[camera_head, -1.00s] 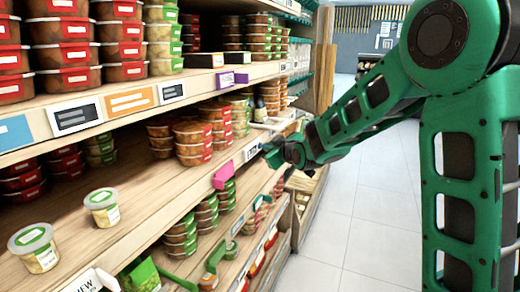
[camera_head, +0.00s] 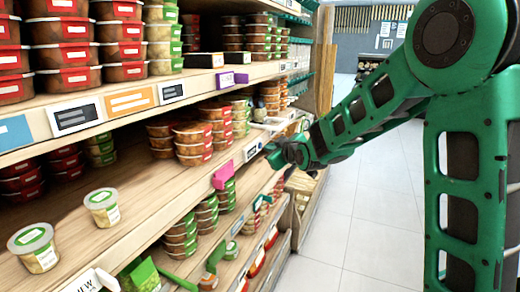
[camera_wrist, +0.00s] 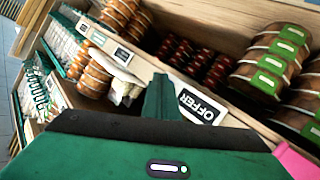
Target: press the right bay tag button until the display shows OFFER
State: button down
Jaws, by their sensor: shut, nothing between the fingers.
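A tag with a dark display (camera_wrist: 200,104) sits on the shelf edge in the wrist view and reads OFFER. In the head view the same spot shows a small white-framed tag (camera_head: 253,149), too small to read. My gripper (camera_head: 272,156) is shut and empty, just right of that tag in the head view. In the wrist view its green fingertips (camera_wrist: 160,95) are close beside the tag's left end. I cannot tell whether they touch anything. The tag's button is not distinguishable.
A pink tag (camera_head: 225,175) juts from the same shelf edge, left of the display tag. Stacked tubs (camera_head: 193,143) stand on the shelf behind. Two loose tubs (camera_head: 101,207) stand at the left. The tiled aisle floor (camera_head: 375,215) to the right is clear.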

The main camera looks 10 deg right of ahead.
jog(key=shift+s+d, duration=0.15)
jog(key=shift+d, duration=0.05)
jog(key=shift+s+d, duration=0.75)
jog(key=shift+d, duration=0.25)
jog(key=shift+s+d, duration=0.75)
jog(key=shift+d, duration=0.25)
jog(key=s+d, duration=0.3)
jog(key=d, duration=0.2)
jog(key=shift+s, duration=0.25)
